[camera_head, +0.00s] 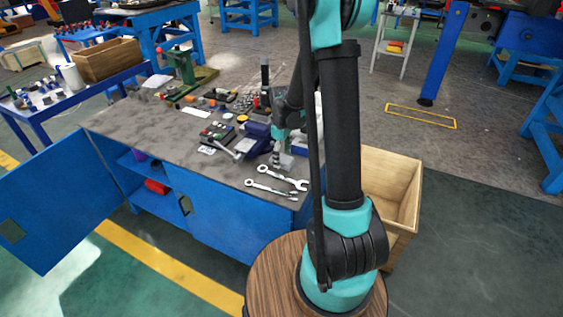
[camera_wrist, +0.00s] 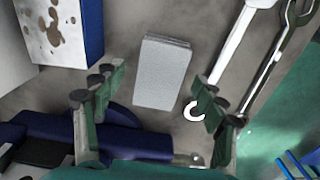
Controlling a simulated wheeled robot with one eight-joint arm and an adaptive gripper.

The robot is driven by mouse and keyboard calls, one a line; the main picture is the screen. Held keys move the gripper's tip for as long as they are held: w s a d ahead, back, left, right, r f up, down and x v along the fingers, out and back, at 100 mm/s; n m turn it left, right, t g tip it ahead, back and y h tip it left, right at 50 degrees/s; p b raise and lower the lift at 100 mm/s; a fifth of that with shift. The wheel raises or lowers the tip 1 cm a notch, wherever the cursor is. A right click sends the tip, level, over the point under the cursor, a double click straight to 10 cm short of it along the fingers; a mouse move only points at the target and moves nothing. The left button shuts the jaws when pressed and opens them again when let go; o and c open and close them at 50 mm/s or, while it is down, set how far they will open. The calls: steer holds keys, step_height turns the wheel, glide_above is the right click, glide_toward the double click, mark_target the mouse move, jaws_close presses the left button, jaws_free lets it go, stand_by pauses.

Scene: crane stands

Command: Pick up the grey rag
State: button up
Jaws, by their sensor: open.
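The grey rag (camera_wrist: 163,72) looks like a flat, folded light-grey block lying on the bench top in the wrist view. My gripper (camera_wrist: 158,100) is open, with one finger to the left of the rag's near end and the other to its right. The fingers appear apart from the rag, and nothing is held. In the head view my gripper (camera_head: 277,165) is low over the right part of the workbench, and it and the arm largely hide the rag there.
Two wrenches (camera_head: 271,190) lie near the front right edge of the workbench (camera_head: 150,125). A dark blue tool (camera_wrist: 125,145) lies close below the rag in the wrist view. A blue-sided, brown-spotted object (camera_wrist: 62,30) is at upper left. A wooden crate (camera_head: 405,190) stands right of the bench.

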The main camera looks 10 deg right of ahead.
mark_target(282, 158)
steer(key=shift+f, duration=0.35)
steer(key=shift+c, duration=0.3)
steer(key=c, duration=1.3)
steer(key=shift+r, duration=0.2)
step_height(282, 158, up, 20)
steer(key=shift+f, duration=0.15)
